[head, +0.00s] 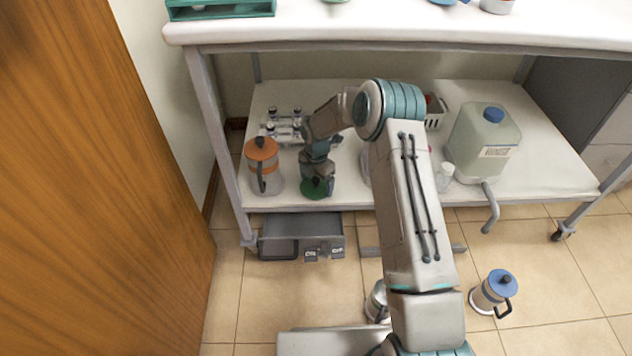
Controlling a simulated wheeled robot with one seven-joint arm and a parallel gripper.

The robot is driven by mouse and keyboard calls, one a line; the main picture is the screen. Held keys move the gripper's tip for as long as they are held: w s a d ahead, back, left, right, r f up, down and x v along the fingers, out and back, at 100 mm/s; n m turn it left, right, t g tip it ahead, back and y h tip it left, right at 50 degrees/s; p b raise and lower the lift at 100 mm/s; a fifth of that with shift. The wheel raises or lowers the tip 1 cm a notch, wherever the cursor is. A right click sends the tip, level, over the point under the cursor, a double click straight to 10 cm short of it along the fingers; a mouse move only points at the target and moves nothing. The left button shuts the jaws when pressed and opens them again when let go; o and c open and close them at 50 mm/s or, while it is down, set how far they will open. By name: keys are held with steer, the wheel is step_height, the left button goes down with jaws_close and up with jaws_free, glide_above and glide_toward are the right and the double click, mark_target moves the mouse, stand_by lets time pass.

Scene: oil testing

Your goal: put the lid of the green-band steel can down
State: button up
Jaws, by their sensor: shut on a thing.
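My gripper (317,178) reaches over the lower shelf near its front edge, pointing down. It is shut on the green lid (314,190), a round disc just under the fingers. The lid is at or just above the shelf surface; I cannot tell whether it touches. A steel can (376,302) stands low beside my arm, partly hidden by it. Its band is not clear in this view.
The lower shelf (350,199) holds an orange-lidded can (262,165) left of the lid, a rack of small bottles (284,127) behind, and a large jug (484,142) at right. A blue-lidded can (493,292) stands on the floor. The tabletop (420,32) overhangs the shelf.

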mark_target(316, 179)
steer(key=o, duration=0.7)
steer(key=shift+f, duration=0.1)
step_height(316, 179, up, 12)
steer(key=p, duration=0.3)
steer(key=shift+p, duration=0.35)
